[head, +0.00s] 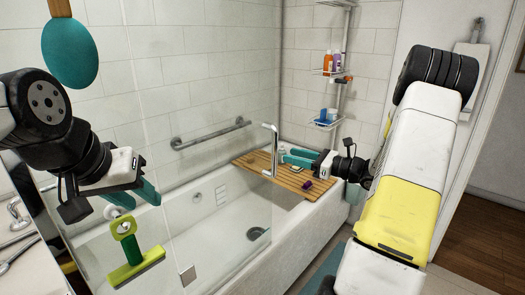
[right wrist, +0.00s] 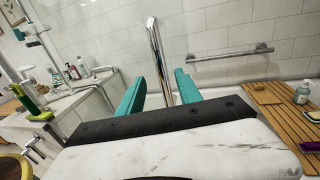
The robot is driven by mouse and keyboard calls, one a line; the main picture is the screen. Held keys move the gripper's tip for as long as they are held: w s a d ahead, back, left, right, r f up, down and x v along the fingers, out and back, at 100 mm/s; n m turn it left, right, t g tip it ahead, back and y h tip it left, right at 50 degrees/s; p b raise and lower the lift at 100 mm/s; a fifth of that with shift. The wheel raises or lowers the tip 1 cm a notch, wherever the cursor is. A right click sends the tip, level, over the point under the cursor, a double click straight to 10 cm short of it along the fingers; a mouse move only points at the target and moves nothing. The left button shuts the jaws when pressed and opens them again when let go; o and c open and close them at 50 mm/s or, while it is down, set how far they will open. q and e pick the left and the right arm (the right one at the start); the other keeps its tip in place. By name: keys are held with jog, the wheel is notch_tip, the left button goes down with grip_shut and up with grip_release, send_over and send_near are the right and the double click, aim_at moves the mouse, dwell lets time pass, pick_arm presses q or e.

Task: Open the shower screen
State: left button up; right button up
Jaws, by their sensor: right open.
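The shower screen (head: 222,105) is a clear glass panel standing along the bathtub's near side. Its chrome vertical bar handle (head: 272,150) is near its right end. My right gripper (head: 297,157) is open, its teal fingers pointing at the handle from the right. In the right wrist view, the handle (right wrist: 158,58) stands upright in the gap between the spread fingers, beyond or near their tips. I cannot tell whether they touch it. My left gripper (head: 136,197) is at the left, its teal fingers apart and empty, far from the handle.
A wooden bath board (head: 255,163) with small bottles lies across the bathtub (head: 312,225). A grab bar (head: 210,134) is on the tiled wall. A shelf rack (head: 330,72) with bottles stands in the corner.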

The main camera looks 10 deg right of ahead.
send_over(274, 172)
jog(key=w, duration=0.1)
jog(key=shift+d, duration=0.15)
dwell(0.3)
grip_shut()
dwell(1.3)
